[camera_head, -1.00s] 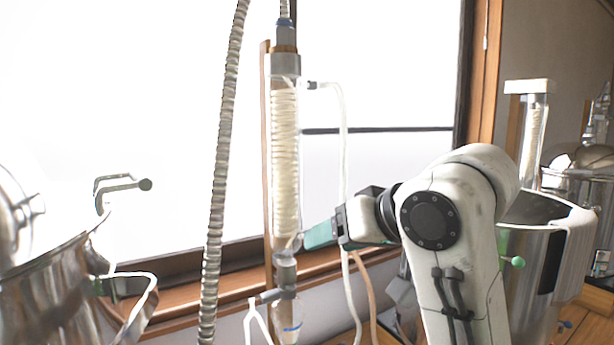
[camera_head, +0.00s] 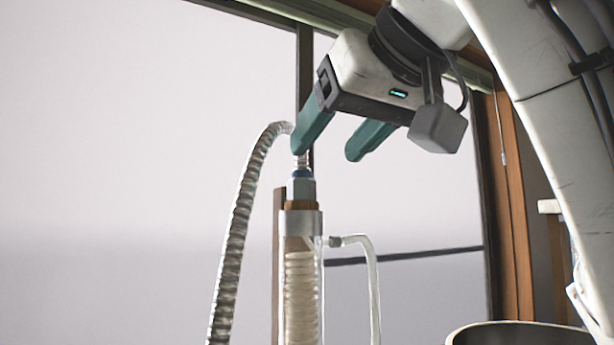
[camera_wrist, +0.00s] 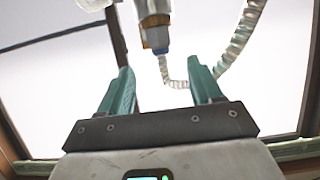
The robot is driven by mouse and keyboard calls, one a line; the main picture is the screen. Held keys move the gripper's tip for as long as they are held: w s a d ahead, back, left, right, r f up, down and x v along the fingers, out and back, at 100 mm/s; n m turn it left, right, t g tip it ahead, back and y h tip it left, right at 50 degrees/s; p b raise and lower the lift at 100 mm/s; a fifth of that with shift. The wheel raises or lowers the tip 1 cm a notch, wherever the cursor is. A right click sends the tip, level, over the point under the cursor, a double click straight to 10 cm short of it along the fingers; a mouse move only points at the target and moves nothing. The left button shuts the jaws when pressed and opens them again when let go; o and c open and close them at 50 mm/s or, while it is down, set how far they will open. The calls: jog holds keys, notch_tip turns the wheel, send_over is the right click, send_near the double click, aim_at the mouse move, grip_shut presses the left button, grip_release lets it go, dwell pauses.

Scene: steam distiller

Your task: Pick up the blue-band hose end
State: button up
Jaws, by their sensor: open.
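The blue-band hose end (camera_head: 302,173) sits on top of the upright glass condenser column (camera_head: 301,265), above a grey nut. A ribbed metal hose (camera_head: 236,230) rises from it, arches over and hangs down to the left. My gripper (camera_head: 328,152) is open and empty, just above and to the right of the hose end, fingers pointing down-left. In the head view one green finger overlaps the top of the hose. In the wrist view the blue band (camera_wrist: 161,50) appears between the fingertips (camera_wrist: 160,68) and beyond them; I see no contact.
A clear side tube (camera_head: 368,270) leaves the column to the right. A wooden upright (camera_head: 278,260) stands directly behind the column. The window with dark frame bars fills the background. A metal pot rim (camera_head: 520,328) shows at lower right.

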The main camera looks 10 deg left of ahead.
aim_at(306, 176)
jog(key=p+x, duration=0.1)
jog(key=x, duration=0.3)
jog(key=shift+w+a, duration=0.15)
jog(key=shift+f+p+x, duration=0.25)
jog(key=shift+p+x, duration=0.95)
jog(key=shift+x, duration=1.1)
jog(key=c, duration=1.2)
